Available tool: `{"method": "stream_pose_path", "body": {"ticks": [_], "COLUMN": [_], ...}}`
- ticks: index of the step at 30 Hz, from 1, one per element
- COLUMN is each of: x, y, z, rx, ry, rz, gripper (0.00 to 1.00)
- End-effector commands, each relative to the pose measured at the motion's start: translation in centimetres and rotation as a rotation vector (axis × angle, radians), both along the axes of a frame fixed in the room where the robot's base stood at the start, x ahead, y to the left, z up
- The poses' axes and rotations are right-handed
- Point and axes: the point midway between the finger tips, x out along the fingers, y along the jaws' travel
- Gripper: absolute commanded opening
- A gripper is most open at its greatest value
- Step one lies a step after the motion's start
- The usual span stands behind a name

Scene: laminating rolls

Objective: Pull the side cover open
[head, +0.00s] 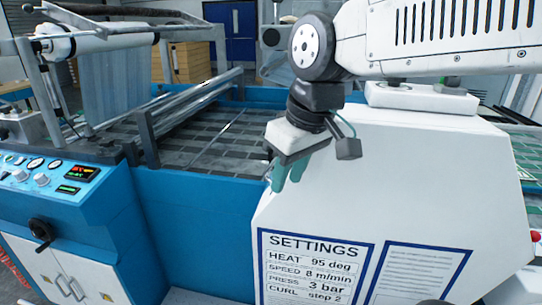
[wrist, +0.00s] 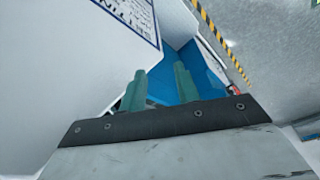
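The large white side cover (head: 400,190) stands at the right in the head view, with a blue-framed SETTINGS sign (head: 312,268) on its face. It also fills the left of the wrist view (wrist: 65,75). My gripper (head: 285,183) points down at the cover's upper left edge. Its two green fingers stand apart in the wrist view (wrist: 160,85), with blue and white surfaces showing between them. I see nothing held. The left finger overlaps the cover's edge in the wrist view; I cannot tell whether it touches. No handle on the cover is visible.
The blue machine frame (head: 195,225) with its roller bed (head: 205,140) lies left of the cover. A control panel (head: 50,175) with dials and a black knob (head: 42,232) stands at far left. Yellow-black floor tape (wrist: 222,40) shows beyond the cover.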

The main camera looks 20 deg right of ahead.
Motion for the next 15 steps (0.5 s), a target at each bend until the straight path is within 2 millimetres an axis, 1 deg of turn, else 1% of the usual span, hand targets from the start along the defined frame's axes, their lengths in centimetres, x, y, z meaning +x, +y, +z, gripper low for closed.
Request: {"method": "stream_pose_path", "body": {"ticks": [1,6,9,12,15], "x": [2.4,7.8,10.0,11.3,12.0], "y": [0.9,-0.9,-1.5,-2.6,-3.1], "z": [1.1,2.9,3.5,3.7,3.7], "rx": [-0.003,-0.058,-0.070,-0.075,-0.076], "ry": [-0.002,0.121,0.171,0.222,0.253], "rz": [0.065,0.252,0.339,0.394,0.429], "gripper": [0.32,0.32,0.32,0.32,0.32]}}
